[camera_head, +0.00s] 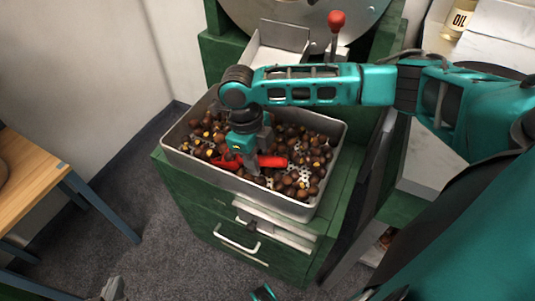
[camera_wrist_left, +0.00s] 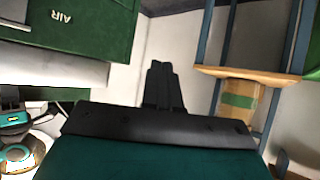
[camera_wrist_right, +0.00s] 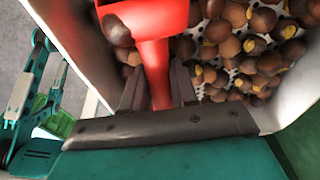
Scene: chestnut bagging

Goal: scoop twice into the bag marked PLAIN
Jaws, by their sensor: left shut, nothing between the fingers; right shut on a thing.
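A red scoop (camera_head: 270,161) is in the metal tray of chestnuts (camera_head: 333,170). My right gripper (camera_head: 252,163) points down into the tray and is shut on the scoop's handle. In the right wrist view the red scoop (camera_wrist_right: 152,45) runs up from between the fingers (camera_wrist_right: 158,88), with a chestnut (camera_wrist_right: 117,30) at its bowl. How much the scoop holds cannot be told. My left gripper (camera_wrist_left: 163,85) is shut and empty, away from the tray, with a pale wall ahead of it. No bag marked PLAIN can be made out in any view.
The tray stands on a green cabinet (camera_head: 190,205) with drawers. A red-knobbed lever (camera_head: 336,22) rises behind it. A wooden table (camera_head: 25,190) is at the left. Grey floor lies between table and cabinet.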

